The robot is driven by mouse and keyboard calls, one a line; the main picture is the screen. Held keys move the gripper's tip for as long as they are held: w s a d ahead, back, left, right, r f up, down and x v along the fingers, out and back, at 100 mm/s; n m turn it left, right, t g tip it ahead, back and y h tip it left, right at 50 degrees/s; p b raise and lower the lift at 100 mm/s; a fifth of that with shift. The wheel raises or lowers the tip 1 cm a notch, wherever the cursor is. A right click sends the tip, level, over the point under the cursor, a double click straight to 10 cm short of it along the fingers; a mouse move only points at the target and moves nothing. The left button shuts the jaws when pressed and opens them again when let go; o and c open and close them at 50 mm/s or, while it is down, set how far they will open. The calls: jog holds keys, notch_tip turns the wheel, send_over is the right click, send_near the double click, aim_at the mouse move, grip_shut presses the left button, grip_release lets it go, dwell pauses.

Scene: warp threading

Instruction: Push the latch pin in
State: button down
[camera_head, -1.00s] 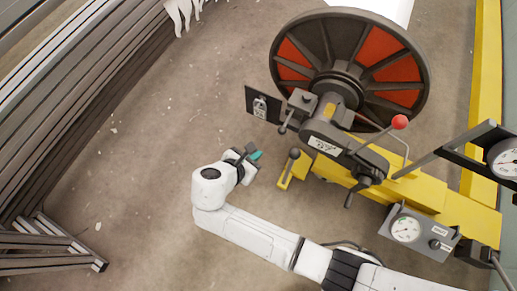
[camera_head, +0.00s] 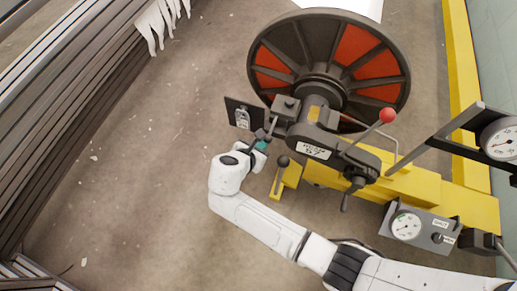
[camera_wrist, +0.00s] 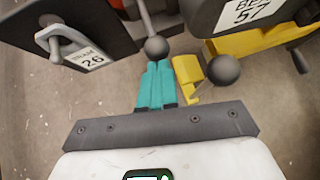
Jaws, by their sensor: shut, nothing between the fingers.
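A rod with a round grey knob (camera_wrist: 156,47), which looks to be the latch pin, sticks out from a dark block beside the big wheel. In the head view the knob (camera_head: 260,134) is at the lower left end of the rod. My gripper (camera_wrist: 158,66) has teal fingers, shut together and empty. Their tips point at the knob and lie right at it in the wrist view. I cannot tell whether they touch it. In the head view my gripper (camera_head: 262,144) is just below the knob, partly hidden by my wrist.
A lever with a dark ball (camera_wrist: 223,69) stands on a yellow bracket (camera_wrist: 188,80) just right of my fingers. A dark plate with a "26" tag (camera_wrist: 85,60) is at left. The spoked wheel (camera_head: 262,55) and red-knobbed lever (camera_head: 387,115) are beyond.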

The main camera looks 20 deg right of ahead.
aim_at(269, 135)
jog(key=shift+w+d+p, duration=0.5)
jog(key=shift+w+d, duration=1.05)
jog(key=shift+w, duration=0.05)
jog(key=shift+s, duration=0.1)
